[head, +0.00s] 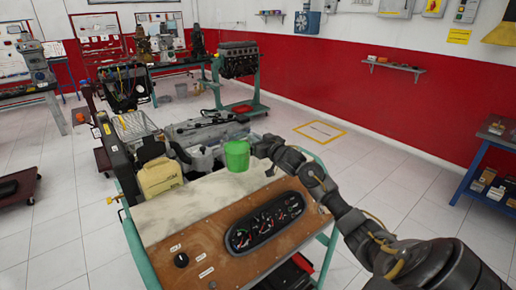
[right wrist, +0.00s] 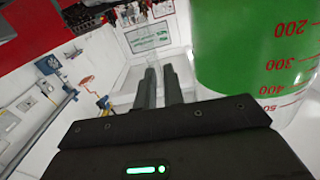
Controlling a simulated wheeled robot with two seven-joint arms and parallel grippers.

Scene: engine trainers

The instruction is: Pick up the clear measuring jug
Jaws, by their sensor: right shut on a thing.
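The measuring jug (head: 237,156) looks green in the head view, above the back edge of the wooden bench top. In the right wrist view the jug (right wrist: 262,60) fills the upper right. It has a green part, a pale see-through part and red marks from 200 to 500. My right gripper (head: 261,150) is at the jug's right side in the head view. In the right wrist view its two fingers (right wrist: 160,84) are close together beside the jug's wall, shut on it. The exact part gripped is hard to see. My left gripper is not in view.
The bench has a wood panel (head: 205,252) with a gauge cluster (head: 265,220). A yellow container (head: 160,177) stands at its left back, and a grey engine (head: 205,135) is behind the jug. A blue shelf (head: 490,175) stands far right. Open floor lies behind the arm.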

